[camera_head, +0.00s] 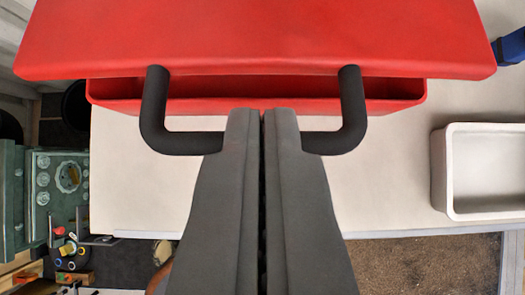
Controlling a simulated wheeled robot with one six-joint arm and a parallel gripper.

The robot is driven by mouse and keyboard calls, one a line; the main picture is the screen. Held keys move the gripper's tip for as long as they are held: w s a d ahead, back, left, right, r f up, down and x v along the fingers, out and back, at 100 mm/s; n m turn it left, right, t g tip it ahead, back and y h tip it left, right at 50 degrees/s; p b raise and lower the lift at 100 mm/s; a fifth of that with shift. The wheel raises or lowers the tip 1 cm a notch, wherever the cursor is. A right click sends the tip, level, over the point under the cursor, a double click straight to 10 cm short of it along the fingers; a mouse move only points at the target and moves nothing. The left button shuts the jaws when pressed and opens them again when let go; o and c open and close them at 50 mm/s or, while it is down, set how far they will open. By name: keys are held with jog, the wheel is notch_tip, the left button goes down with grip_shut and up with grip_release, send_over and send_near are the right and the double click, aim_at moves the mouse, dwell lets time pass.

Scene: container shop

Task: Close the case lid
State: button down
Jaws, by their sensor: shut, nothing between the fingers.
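The red case (110,98) sits on a pale worktop, its front rim and a strip of its dark red inside showing. Its red lid (255,35) is above it, partly open, with a gap between the lid edge and the rim. A black U-shaped handle (155,110) is attached at the lid's front edge and sticks out toward me. My gripper (262,115) is shut and empty, with its fingertips over the middle of the handle's bar, hiding that part. I cannot tell whether the fingers touch the handle.
A white empty tray (440,170) stands on the worktop (390,200) at the right. A blue object (510,46) is at the upper right. A green machine with dials (60,185) stands off the worktop at the left. The worktop between case and front edge is clear.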

jog(key=shift+t, duration=0.5)
jog(key=f, duration=0.2)
jog(key=s+f, duration=0.1)
jog(key=f, duration=0.2)
jog(key=s+f, duration=0.1)
jog(key=f, duration=0.1)
jog(key=shift+f, duration=0.15)
jog(key=w+r+v, duration=0.1)
jog(key=v, duration=1.2)
jog(key=s+a+f+t, duration=0.4)
jog(key=s+a+f, duration=0.5)
jog(key=s+f, duration=0.2)
jog(key=s+a+f+t, duration=0.4)
jog(key=s+a+f, duration=0.6)
jog(key=f, duration=0.3)
jog(key=shift+s+a+f, duration=0.2)
jog(key=shift+s+a, duration=0.1)
jog(key=shift+s, duration=0.15)
